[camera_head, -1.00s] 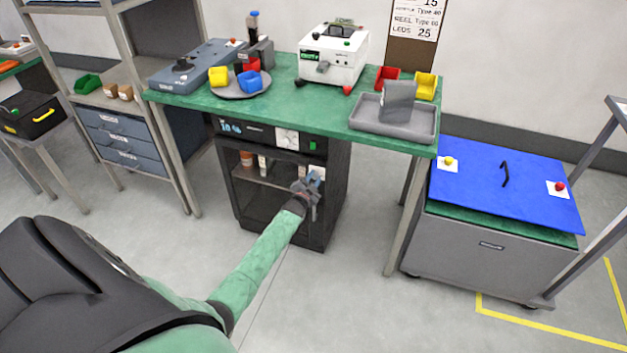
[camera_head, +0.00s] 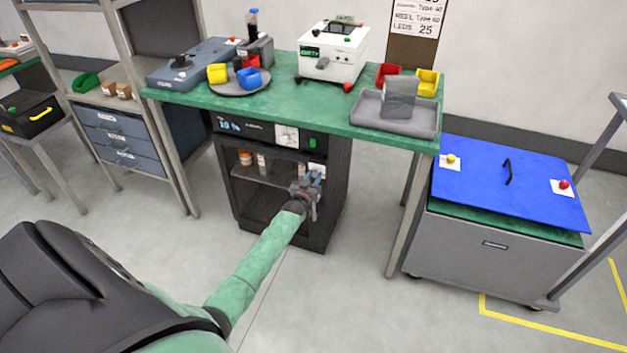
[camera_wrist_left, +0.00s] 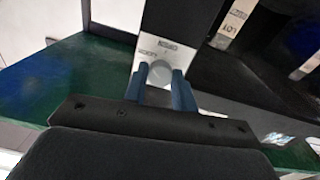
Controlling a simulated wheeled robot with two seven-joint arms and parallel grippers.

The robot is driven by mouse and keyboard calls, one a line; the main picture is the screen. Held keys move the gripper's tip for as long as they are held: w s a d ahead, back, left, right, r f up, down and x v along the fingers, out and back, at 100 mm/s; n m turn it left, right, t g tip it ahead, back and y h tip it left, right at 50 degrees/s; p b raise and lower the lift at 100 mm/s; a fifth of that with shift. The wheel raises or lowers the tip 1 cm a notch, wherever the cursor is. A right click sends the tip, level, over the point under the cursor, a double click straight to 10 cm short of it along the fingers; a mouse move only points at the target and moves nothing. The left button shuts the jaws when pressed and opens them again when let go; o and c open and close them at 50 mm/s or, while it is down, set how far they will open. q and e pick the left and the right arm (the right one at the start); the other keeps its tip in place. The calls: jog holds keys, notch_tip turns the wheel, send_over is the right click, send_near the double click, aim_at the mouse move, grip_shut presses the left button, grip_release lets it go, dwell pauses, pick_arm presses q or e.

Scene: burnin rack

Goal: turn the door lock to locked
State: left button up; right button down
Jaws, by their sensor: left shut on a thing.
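The door lock is a round grey knob (camera_wrist_left: 160,72) on a pale label plate (camera_wrist_left: 147,50) in the left wrist view. The plate carries small lettering that I cannot read surely. The plate also shows on the cabinet door in the head view (camera_head: 317,170). My left gripper (camera_wrist_left: 163,88) has its two blue fingers on either side of the knob and is shut on it. In the head view my left gripper (camera_head: 307,182) is at the right side of the dark cabinet's (camera_head: 330,215) front. My right gripper is not in view.
The green workbench (camera_head: 290,104) stands over the cabinet, with a white device (camera_head: 325,62) and a grey tray (camera_head: 420,123) on top. Bottles stand inside the cabinet (camera_head: 262,162). A blue-topped cart (camera_head: 500,240) stands at the right. The floor before the cabinet is clear.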

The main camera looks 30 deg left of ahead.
pick_arm(q)
jog(key=n+b, duration=0.1)
jog(key=n, duration=0.3)
jog(key=shift+f, duration=0.1)
jog(key=shift+n+b, duration=0.45)
jog(key=shift+n, duration=1.45)
jog(key=shift+n+b, duration=0.3)
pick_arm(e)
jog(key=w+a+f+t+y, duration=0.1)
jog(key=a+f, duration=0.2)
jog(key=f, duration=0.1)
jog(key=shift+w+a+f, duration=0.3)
pick_arm(q)
jog(key=shift+y, duration=0.3)
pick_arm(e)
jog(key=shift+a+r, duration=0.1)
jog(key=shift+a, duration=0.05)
pick_arm(q)
jog(key=o, duration=1)
